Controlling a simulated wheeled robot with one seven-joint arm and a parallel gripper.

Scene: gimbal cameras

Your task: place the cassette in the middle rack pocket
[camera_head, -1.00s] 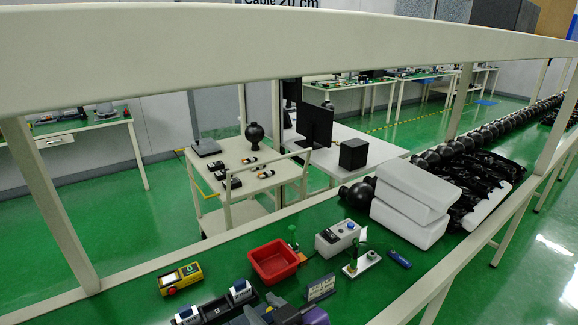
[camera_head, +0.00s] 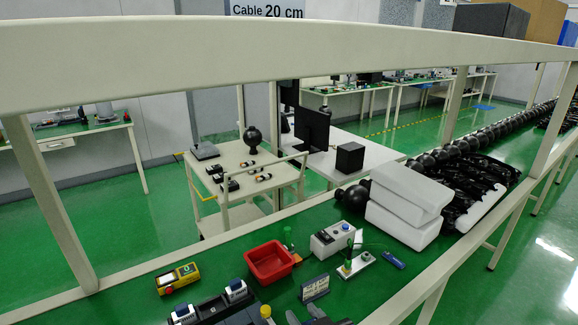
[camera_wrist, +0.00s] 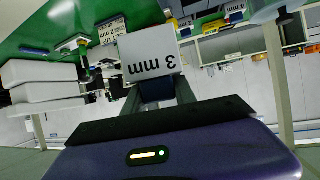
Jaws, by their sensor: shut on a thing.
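In the wrist view the cassette (camera_wrist: 158,90) is dark blue with a large white "3 mm" label, upside down in this view. My gripper (camera_wrist: 157,98) is shut on it, one dark finger on each side. In the head view the black rack (camera_head: 210,307) is at the bottom edge, partly cut off. Two blue and white cassettes stand in it, a right one (camera_head: 236,289) and a left one (camera_head: 183,313), with a dark space between them. Dark parts of my arm show at the bottom edge, right of the rack; the held cassette is not clear there.
A red bin (camera_head: 270,263) stands behind and right of the rack, and a yellow device (camera_head: 178,278) behind it to the left. A small sign (camera_head: 314,288), a grey control box (camera_head: 334,238) and white foam blocks (camera_head: 405,205) lie to the right.

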